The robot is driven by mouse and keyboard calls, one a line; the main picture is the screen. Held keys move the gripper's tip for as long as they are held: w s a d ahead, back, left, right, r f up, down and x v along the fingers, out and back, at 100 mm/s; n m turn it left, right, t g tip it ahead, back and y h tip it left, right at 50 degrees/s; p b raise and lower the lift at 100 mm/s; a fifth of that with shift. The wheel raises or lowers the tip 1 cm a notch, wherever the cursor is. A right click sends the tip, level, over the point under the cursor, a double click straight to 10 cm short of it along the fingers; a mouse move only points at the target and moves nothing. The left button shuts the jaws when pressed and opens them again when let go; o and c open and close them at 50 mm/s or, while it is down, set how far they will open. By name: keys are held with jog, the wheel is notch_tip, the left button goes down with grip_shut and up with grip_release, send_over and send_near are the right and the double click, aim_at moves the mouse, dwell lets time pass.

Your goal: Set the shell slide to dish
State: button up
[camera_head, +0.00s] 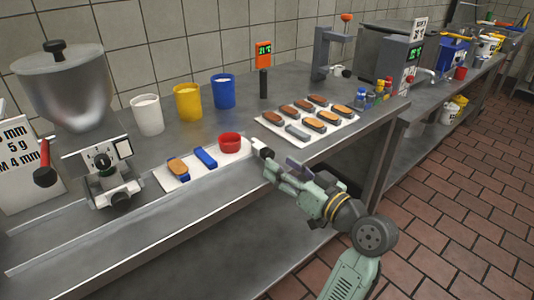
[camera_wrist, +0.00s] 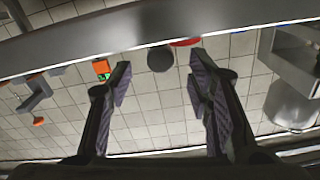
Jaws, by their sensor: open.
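A white tray-like board (camera_head: 205,165), seemingly the shell slide, lies along the counter's front. It carries a brown shell in a blue holder (camera_head: 179,169), a blue piece (camera_head: 206,157) and a red dish (camera_head: 230,142). At its right end is a white stub with a dark knob (camera_head: 266,153). The dark round knob (camera_wrist: 160,58) also shows in the wrist view, ahead of and between my fingers, beside a red rim (camera_wrist: 186,42). My gripper (camera_head: 280,168) is open and empty, just in front of the knob, apart from it in the wrist view (camera_wrist: 160,78).
A tray of several shells (camera_head: 307,117) stands to the right. White (camera_head: 148,116), yellow (camera_head: 188,103) and blue (camera_head: 223,92) cups stand behind. A steel hopper machine (camera_head: 75,90) is at left. The counter's front edge is close to my gripper.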

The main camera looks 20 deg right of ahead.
jog(key=p+x, duration=0.1)
jog(key=x, duration=0.4)
jog(key=shift+w+a, duration=0.1)
jog(key=shift+w, duration=0.1)
jog(key=shift+c, duration=0.5)
grip_shut()
